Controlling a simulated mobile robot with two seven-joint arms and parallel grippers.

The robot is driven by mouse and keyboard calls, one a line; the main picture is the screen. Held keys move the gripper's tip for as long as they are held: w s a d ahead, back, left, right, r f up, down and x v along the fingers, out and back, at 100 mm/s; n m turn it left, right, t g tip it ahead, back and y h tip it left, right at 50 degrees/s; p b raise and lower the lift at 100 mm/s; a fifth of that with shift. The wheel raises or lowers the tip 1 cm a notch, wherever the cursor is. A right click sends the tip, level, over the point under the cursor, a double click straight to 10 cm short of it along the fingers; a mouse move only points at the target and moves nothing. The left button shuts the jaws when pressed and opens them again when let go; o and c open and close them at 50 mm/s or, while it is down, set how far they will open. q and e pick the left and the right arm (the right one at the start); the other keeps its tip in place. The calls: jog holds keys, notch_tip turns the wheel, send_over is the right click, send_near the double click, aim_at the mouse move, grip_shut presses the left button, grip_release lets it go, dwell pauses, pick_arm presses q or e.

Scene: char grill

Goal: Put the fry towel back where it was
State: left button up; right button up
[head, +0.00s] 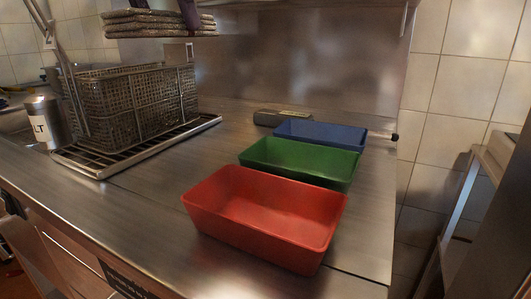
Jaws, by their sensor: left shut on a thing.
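A stack of grey patterned folded towels (158,28) lies on the shelf at the top left. My left gripper (166,10) shows only in part, as dark purple fingers cut off by the top edge of the head view. It is shut on a towel at the top of the stack, right over the shelf. I cannot tell whether the held towel rests fully on those below. My right gripper is not in view.
Below the shelf (165,35), a wire fry basket (125,100) stands on a metal rack (100,170), with a salt shaker (47,122) beside it. Red (250,240), green (320,175) and blue (340,143) bins line the counter's right. The counter (150,200) between is clear.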

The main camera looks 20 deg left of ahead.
aim_at(191, 165)
pick_arm(q)
notch_tip(191, 165, down, 19)
jog(key=b, duration=0.3)
jog(key=shift+f+b, duration=0.15)
jog(key=shift+b, duration=0.15)
jog(key=o, duration=1.1)
jog(key=p+v, duration=0.2)
jog(key=v, duration=1)
